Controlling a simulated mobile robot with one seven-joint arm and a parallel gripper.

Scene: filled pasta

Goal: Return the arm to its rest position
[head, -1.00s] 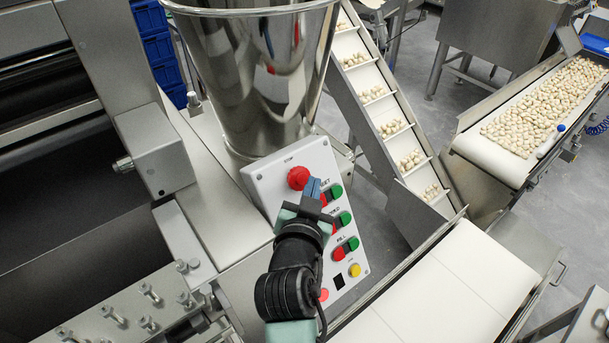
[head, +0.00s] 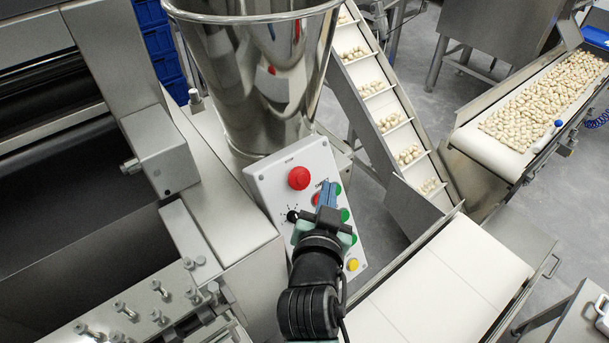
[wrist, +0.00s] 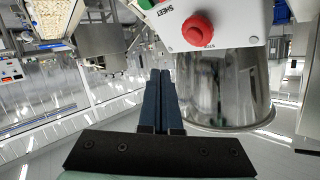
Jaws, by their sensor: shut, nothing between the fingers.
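My gripper (head: 327,194) is in front of the white control panel (head: 268,178) in the head view, covering part of its buttons. Its blue fingers are together and empty. In the wrist view the fingers of my gripper (wrist: 160,100) point away from the camera, side by side, with the panel (wrist: 232,12) at the top and its red stop button (wrist: 197,30) to their upper right. Whether the fingers touch the panel cannot be told from the head view; the wrist view shows no contact.
A steel hopper (head: 262,80) stands behind the panel. A cleated conveyor (head: 391,122) with pasta rises at its right. A white belt (head: 450,275) lies right of my arm, and a steel machine with bolts (head: 125,310) lies at left. Grey floor shows at right.

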